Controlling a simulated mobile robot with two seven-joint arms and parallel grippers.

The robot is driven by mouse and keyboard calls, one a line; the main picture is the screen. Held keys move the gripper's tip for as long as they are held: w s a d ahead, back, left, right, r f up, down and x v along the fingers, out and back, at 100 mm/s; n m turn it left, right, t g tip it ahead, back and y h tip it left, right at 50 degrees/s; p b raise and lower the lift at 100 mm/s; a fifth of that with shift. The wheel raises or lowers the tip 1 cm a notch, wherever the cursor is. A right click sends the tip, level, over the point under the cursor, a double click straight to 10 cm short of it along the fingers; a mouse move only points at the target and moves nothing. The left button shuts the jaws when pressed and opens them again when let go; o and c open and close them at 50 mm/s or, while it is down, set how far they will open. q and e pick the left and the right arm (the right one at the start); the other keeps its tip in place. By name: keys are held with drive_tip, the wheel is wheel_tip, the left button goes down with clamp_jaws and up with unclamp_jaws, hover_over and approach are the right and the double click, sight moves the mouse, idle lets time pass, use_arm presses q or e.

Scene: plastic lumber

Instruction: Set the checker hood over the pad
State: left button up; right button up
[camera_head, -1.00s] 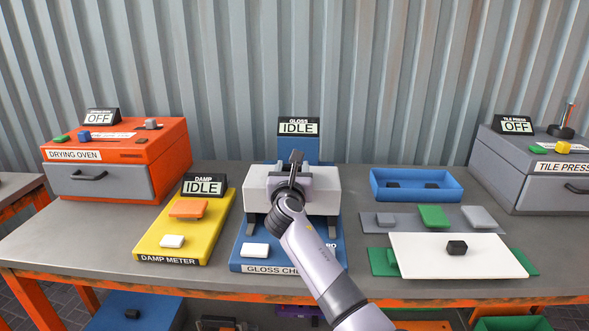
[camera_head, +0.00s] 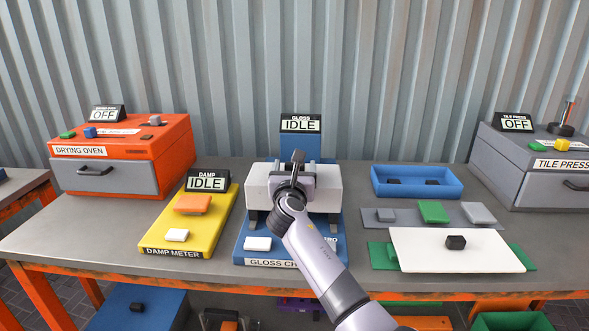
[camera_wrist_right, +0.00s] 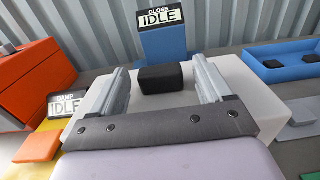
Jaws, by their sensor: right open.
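The white checker hood (camera_head: 324,190) is a wide box on the blue gloss checker (camera_head: 240,250); it also fills the middle of the right wrist view (camera_wrist_right: 90,105). A black block-shaped knob (camera_wrist_right: 160,80) stands on its top. My right gripper (camera_head: 297,162) is over the hood's top. In the right wrist view its two fingers (camera_wrist_right: 160,68) are open, one on each side of the knob, with gaps visible. Dark supports (camera_head: 250,220) show below the hood's front. I cannot make out the pad; the hood and my arm cover the checker's middle. My left gripper is not in view.
The gloss display (camera_head: 301,124) reads IDLE behind the hood. A small white block (camera_head: 257,244) sits at the checker's front left. The yellow damp meter (camera_head: 155,236) is close on the left. On the right are a blue tray (camera_head: 415,194) and a white board (camera_head: 430,262).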

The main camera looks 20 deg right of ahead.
drive_tip(key=v, duration=0.7)
drive_tip(key=shift+p, duration=0.45)
idle(0.4)
